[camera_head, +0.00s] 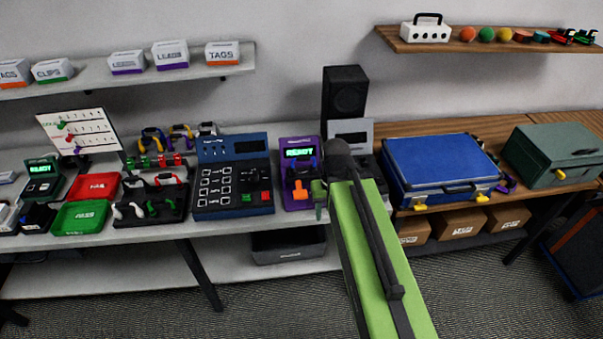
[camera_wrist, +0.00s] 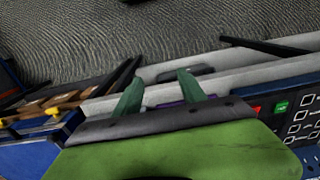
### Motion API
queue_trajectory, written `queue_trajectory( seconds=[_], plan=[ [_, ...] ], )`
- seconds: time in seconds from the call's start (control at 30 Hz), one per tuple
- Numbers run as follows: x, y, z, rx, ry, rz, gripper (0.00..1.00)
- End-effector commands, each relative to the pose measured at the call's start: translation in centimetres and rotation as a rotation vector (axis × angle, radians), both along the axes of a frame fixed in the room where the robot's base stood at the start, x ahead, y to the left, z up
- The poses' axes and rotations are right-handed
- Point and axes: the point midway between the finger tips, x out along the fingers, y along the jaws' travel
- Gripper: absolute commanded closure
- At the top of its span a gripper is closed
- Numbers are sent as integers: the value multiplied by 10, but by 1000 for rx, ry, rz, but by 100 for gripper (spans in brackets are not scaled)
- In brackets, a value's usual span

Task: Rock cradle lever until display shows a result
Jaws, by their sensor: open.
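A purple device (camera_head: 286,152) stands on the light bench, and its lit display (camera_head: 298,152) reads READY in green. An orange part (camera_head: 300,191), apparently the lever, sits low on its front. My gripper (camera_head: 319,197) is just right of the orange part, near the device's right edge; whether they touch cannot be told. In the wrist view my gripper (camera_wrist: 160,88) is open, with two green fingers apart and nothing clearly held. A bit of purple (camera_wrist: 170,104) shows between the fingers; the lever itself is not visible there.
A blue panel device (camera_head: 233,175) stands close on the left. A blue case (camera_head: 440,165) lies right of my arm, and a black speaker (camera_head: 344,92) stands behind. A second tester (camera_head: 40,170) at far left also reads READY. A dark bin (camera_head: 290,245) sits below.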

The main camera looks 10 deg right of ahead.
Motion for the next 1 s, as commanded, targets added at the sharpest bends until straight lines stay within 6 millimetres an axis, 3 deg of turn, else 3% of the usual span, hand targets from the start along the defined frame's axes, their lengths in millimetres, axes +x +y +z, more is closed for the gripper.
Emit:
queue_trajectory(
  seconds=[0.37,0.73,1.0],
  plan=[
    [0,0,0,0,0,0,52],
    [0,0,0,0,0,0,98],
    [0,0,0,0,0,0,100]
  ],
)
